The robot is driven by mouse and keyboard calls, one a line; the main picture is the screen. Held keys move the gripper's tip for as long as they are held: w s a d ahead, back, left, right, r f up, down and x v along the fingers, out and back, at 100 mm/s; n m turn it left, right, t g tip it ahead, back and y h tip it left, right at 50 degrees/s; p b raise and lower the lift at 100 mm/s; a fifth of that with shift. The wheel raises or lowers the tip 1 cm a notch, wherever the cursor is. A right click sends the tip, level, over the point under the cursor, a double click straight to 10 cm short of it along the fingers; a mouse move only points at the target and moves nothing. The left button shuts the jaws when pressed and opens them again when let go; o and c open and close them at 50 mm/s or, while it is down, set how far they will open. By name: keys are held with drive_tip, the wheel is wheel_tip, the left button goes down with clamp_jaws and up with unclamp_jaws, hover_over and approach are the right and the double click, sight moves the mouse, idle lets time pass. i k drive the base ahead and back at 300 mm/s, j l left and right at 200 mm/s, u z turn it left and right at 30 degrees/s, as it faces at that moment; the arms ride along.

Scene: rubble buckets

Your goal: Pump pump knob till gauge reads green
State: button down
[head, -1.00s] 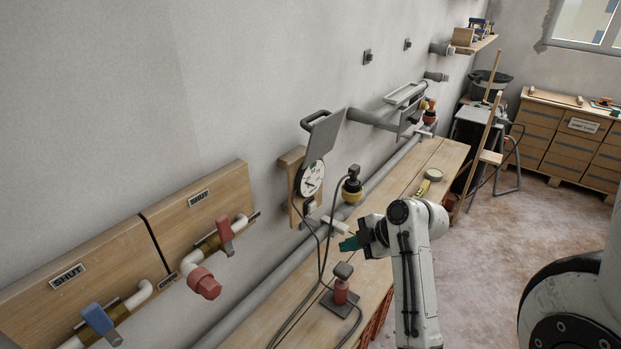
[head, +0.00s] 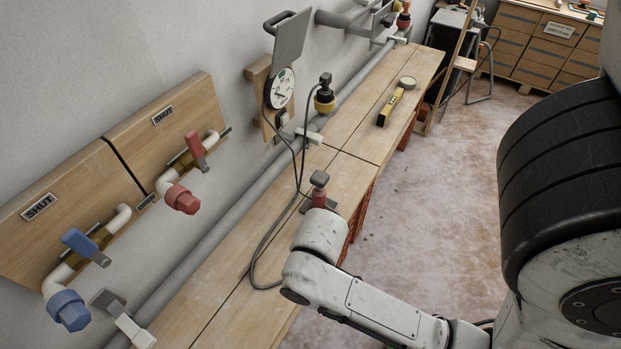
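The pump stands on the wooden bench, with a dark knob (head: 319,179) on top of a red body (head: 319,197). Its base is partly hidden behind my white arm. The round gauge (head: 281,89) hangs on a wooden board on the wall, behind and left of the pump. Its face is white with a small green patch near the top; the needle is too small to read. A dark hose runs along the bench near the pump. My arm's rounded joint is just in front of the pump, but my gripper is not visible.
Red (head: 195,150) and blue (head: 79,242) valve levers sit on wall boards marked SHUT. A grey pipe (head: 215,243) runs along the wall. A yellow level (head: 390,108) and a small round tin (head: 407,83) lie farther along the bench (head: 350,142). The floor at right is open.

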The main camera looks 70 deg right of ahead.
sight(320, 180)
drive_tip(key=i+j, duration=0.1)
drive_tip(key=j, duration=0.25)
drive_tip(key=i+j, duration=0.1)
drive_tip(key=j, duration=0.25)
drive_tip(key=i+j, duration=0.15)
drive_tip(key=j, duration=0.25)
drive_tip(key=z, duration=1.65)
